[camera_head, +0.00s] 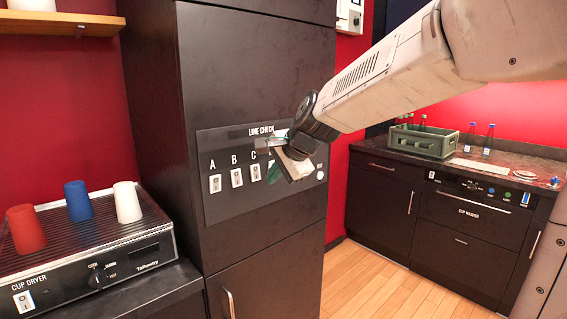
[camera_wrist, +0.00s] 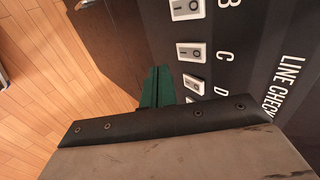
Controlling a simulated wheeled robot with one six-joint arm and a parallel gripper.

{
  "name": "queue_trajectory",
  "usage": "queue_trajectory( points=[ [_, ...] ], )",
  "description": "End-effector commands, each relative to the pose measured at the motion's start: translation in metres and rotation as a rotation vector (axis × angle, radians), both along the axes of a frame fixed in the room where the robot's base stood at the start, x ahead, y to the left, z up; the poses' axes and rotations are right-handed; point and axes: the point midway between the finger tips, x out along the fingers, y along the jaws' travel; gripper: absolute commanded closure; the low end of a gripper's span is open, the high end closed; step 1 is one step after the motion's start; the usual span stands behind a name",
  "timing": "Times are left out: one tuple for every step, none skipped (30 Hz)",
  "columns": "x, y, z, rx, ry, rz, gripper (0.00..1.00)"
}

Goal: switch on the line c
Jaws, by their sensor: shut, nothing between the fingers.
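The line check panel (camera_head: 225,207) is a dark plate on the tall black cabinet, with a row of white rocker switches under letters. The line C switch (camera_head: 255,172) shows beside my gripper (camera_head: 273,173). In the wrist view, the C switch (camera_wrist: 192,52) lies right of my gripper's green fingertips (camera_wrist: 160,70), with the D switch (camera_wrist: 194,84) just below it. My gripper is shut and empty, close in front of the panel. I cannot tell whether it touches. The rocker position of C is too small to tell. My gripper hides the D switch in the head view.
A cup dryer (camera_head: 130,262) with red, blue and white cups stands at the left. A cup washer (camera_head: 465,210) is in the right counter, with a green crate (camera_head: 420,142) and bottles on top. The wooden floor (camera_head: 375,285) between is clear.

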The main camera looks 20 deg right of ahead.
Motion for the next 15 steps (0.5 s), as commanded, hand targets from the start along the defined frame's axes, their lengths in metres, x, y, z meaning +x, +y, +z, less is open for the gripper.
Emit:
queue_trajectory(
  points=[
    [0.007,0.003,-0.009,0.000,0.003,0.001,1.00],
    [0.012,0.005,-0.008,0.000,0.001,0.002,1.00],
    [0.019,0.007,-0.008,0.000,0.000,0.001,1.00],
    [0.023,0.008,-0.009,0.000,0.001,0.002,1.00],
    [0.026,0.009,-0.009,0.000,0.001,0.001,1.00],
    [0.031,0.010,-0.009,0.000,0.000,0.001,1.00],
    [0.033,0.011,-0.010,0.001,0.000,0.001,1.00],
    [0.035,0.012,-0.010,0.000,0.000,0.000,1.00],
    [0.038,0.013,-0.010,0.000,-0.001,0.000,1.00],
    [0.039,0.013,-0.011,0.000,-0.001,0.000,1.00],
    [0.040,0.013,-0.011,0.000,-0.001,0.000,1.00],
    [0.042,0.014,-0.011,0.000,-0.001,0.000,1.00],
    [0.042,0.014,-0.011,0.001,-0.002,0.000,1.00],
    [0.042,0.014,-0.011,0.001,-0.001,-0.001,1.00],
    [0.042,0.014,-0.011,0.001,-0.002,-0.001,1.00]
  ],
)
